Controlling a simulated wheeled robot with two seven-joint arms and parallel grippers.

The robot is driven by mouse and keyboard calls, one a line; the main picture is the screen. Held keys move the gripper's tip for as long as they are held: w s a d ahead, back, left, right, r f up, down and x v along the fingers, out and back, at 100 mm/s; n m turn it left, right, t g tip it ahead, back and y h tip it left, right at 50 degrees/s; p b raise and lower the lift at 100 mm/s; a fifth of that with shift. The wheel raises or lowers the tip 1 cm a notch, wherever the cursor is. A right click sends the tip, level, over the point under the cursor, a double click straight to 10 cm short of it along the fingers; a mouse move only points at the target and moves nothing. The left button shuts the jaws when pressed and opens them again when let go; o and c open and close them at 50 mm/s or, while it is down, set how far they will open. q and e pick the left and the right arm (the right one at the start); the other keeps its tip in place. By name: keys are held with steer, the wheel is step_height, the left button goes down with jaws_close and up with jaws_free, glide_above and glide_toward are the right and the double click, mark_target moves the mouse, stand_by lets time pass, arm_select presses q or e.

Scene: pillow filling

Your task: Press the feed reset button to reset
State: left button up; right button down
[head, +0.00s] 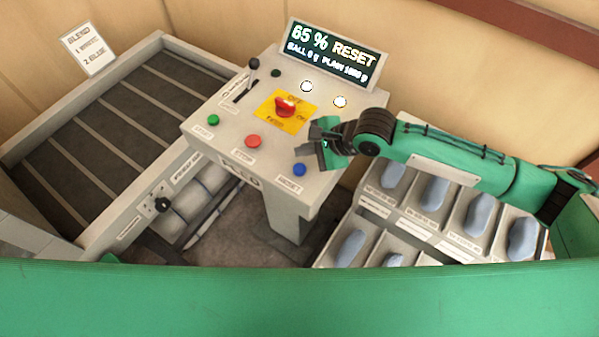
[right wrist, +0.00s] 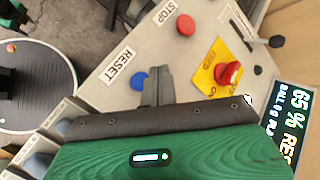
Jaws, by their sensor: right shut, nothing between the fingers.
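The blue reset button (head: 299,169) sits at the front right corner of the grey control panel (head: 222,151). In the right wrist view the blue button (right wrist: 138,80) is beside the RESET label (right wrist: 118,65). My right gripper (head: 318,149) is shut and empty, over the panel's right edge just above and right of the blue button. In the right wrist view its closed fingers (right wrist: 157,86) appear right beside the button; I cannot tell whether they touch it. The display (head: 334,53) reads "65 % RESET". My left gripper is not in view.
The panel also holds a green button (head: 213,119), a red stop button (head: 254,141), a red knob on a yellow plate (head: 286,106) and a black lever (head: 253,64). Bins with blue-grey items (head: 479,214) stand at right. A slatted conveyor (head: 98,118) lies at left.

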mark_target(304, 169)
step_height(304, 169, down, 3)
steer(key=shift+b, duration=0.75)
steer(key=shift+f, duration=0.35)
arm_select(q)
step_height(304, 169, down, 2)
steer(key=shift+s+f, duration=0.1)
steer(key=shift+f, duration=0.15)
arm_select(e)
steer(key=shift+f, duration=0.25)
stand_by(0.5)
steer(key=shift+f+p, duration=0.3)
steer(key=shift+p, duration=0.1)
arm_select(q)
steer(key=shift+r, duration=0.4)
